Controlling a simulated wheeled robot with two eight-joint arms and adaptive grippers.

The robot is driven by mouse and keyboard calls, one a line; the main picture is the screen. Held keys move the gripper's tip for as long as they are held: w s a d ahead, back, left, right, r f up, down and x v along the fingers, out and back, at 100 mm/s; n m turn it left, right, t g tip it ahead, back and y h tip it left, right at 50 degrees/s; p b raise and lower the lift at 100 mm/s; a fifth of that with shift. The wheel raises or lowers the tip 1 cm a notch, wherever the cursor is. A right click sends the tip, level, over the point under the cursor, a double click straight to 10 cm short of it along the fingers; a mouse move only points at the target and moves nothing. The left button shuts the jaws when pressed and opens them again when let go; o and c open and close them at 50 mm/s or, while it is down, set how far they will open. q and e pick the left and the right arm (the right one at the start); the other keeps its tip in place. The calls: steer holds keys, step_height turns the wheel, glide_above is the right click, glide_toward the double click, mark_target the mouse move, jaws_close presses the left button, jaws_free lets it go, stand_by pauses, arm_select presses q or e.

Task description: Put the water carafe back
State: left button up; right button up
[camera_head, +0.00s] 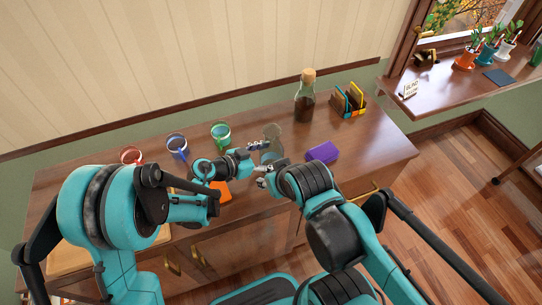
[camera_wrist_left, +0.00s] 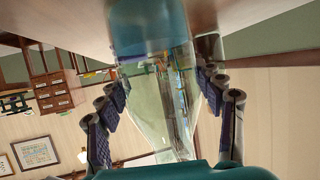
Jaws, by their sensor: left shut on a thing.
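The water carafe (camera_head: 272,133) is clear glass with bluish water low in it. In the head view it is over the middle of the brown sideboard, partly hidden by my grippers; I cannot tell whether it touches the top. My left gripper (camera_head: 260,147) is shut on the carafe. In the left wrist view the clear carafe (camera_wrist_left: 160,105) lies between the finger pads of my left gripper (camera_wrist_left: 160,100). My right gripper (camera_head: 262,176) is just in front of the carafe's lower part; its jaw opening is unclear.
On the sideboard (camera_head: 375,150) are a red cup (camera_head: 131,155), blue cup (camera_head: 177,144), green cup (camera_head: 221,132), corked dark bottle (camera_head: 305,100), organizer (camera_head: 350,100), purple block (camera_head: 322,152) and orange item (camera_head: 222,194). The right end is clear. A shelf (camera_head: 450,90) with plants stands right.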

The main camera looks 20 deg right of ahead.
arm_select(q)
steer(key=shift+r, duration=0.15)
steer(key=o, duration=1.5)
steer(key=shift+f, duration=0.25)
steer(key=shift+c, duration=0.2)
steer(key=o, duration=0.4)
steer(key=shift+s+r, duration=0.1)
steer(key=shift+a+r, duration=0.1)
steer(key=shift+r, duration=0.15)
steer(key=p+v, duration=0.3)
steer(key=v, duration=0.8)
steer(key=shift+a+r, duration=0.1)
steer(key=shift+a, duration=0.3)
